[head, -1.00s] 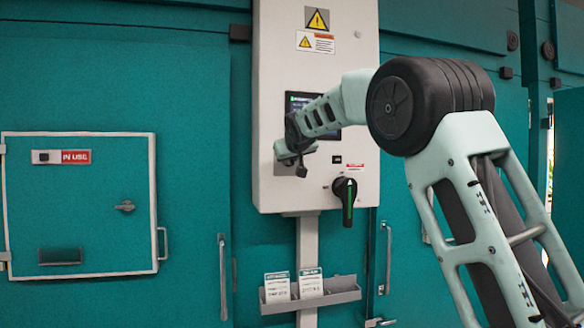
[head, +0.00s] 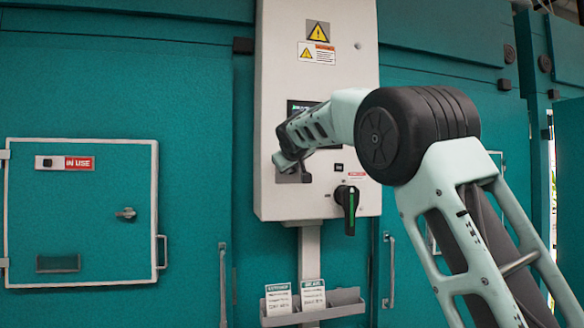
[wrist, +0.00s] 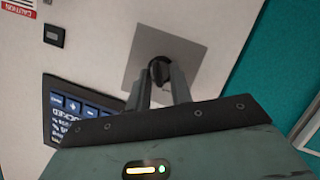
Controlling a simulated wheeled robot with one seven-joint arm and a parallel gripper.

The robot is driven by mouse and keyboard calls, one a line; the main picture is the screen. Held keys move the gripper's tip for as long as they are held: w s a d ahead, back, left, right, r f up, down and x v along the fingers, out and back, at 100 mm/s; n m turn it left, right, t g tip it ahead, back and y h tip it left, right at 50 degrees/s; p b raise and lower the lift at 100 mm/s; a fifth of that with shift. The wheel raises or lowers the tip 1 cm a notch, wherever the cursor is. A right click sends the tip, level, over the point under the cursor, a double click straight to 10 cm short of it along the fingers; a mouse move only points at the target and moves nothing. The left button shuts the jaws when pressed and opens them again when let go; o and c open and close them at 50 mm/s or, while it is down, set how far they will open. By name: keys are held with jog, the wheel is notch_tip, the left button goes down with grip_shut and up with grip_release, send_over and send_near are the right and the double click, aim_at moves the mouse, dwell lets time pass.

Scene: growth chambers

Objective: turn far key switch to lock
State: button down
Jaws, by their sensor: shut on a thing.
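The key switch (wrist: 159,72) is a dark knob on a square grey plate (wrist: 185,58) in the wrist view. My gripper (wrist: 159,80) has its two fingers on either side of the knob and is shut on it. In the head view my gripper (head: 284,165) is at the left part of the white control panel (head: 278,60), over the grey plate (head: 294,177). The knob is hidden there by my gripper. The exact angle of the knob is hard to tell.
A display (wrist: 78,108) with a dark screen is beside the switch plate. A black rotary handle (head: 347,203) with a green stripe sticks out at the panel's lower right. A card holder (head: 335,304) hangs below. A small door (head: 95,225) labelled IN USE is at left.

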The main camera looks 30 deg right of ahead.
jog(key=c, duration=1.6)
grip_release()
jog(key=b+v, duration=0.7)
jog(key=v, duration=1)
jog(key=shift+s+a+r, duration=0.1)
jog(key=shift+s+a, duration=0.05)
